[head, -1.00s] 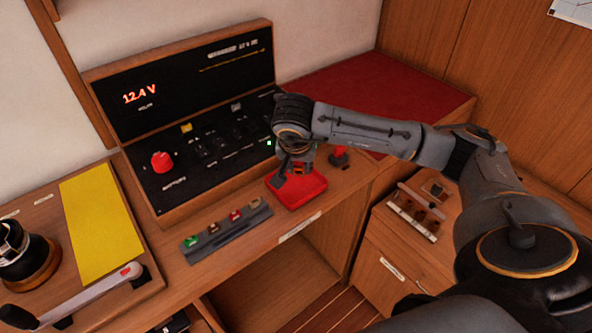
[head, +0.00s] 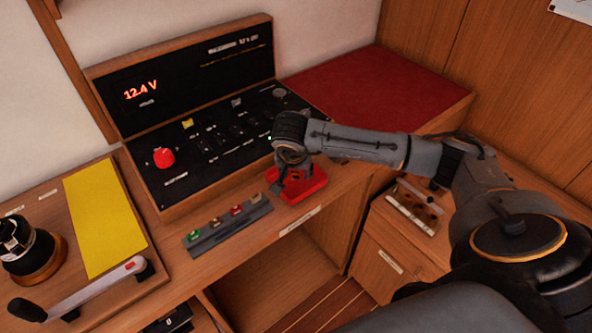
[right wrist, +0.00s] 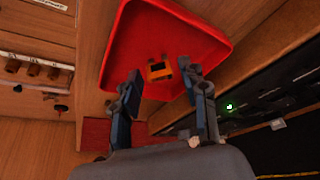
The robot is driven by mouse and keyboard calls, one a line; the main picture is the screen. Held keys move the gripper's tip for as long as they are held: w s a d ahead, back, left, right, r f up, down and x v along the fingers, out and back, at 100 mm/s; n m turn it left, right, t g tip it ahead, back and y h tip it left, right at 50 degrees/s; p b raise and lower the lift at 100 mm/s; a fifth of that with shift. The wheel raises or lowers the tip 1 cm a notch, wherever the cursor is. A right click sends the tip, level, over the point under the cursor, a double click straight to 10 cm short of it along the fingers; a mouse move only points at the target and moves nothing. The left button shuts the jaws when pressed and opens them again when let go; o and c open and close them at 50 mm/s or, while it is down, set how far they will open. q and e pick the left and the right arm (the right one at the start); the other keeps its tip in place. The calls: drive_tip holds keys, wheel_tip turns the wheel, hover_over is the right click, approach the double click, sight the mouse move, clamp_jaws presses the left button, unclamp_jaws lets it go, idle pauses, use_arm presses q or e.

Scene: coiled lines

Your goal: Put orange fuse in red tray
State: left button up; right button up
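The red tray (head: 313,184) lies on the wooden counter in front of the panel box, and it fills the upper middle of the right wrist view (right wrist: 140,38). The orange fuse (right wrist: 160,71) shows against the tray floor in the right wrist view, between and just beyond my fingertips. My right gripper (right wrist: 164,78) is open, with a gap on both sides of the fuse. In the head view my right gripper (head: 286,184) is low over the tray and hides the fuse. My left gripper is not in view.
A grey strip (head: 212,241) with several coloured fuses sits left of the tray. Behind is the panel box (head: 215,150) with a red knob (head: 163,157). A red cushion top (head: 375,88) lies at the back right. A small rack (head: 412,212) stands lower right.

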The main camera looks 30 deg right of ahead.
drive_tip(key=shift+r, duration=0.2)
drive_tip(key=b+v, duration=0.2)
drive_tip(key=v, duration=1)
drive_tip(key=shift+b, duration=0.3)
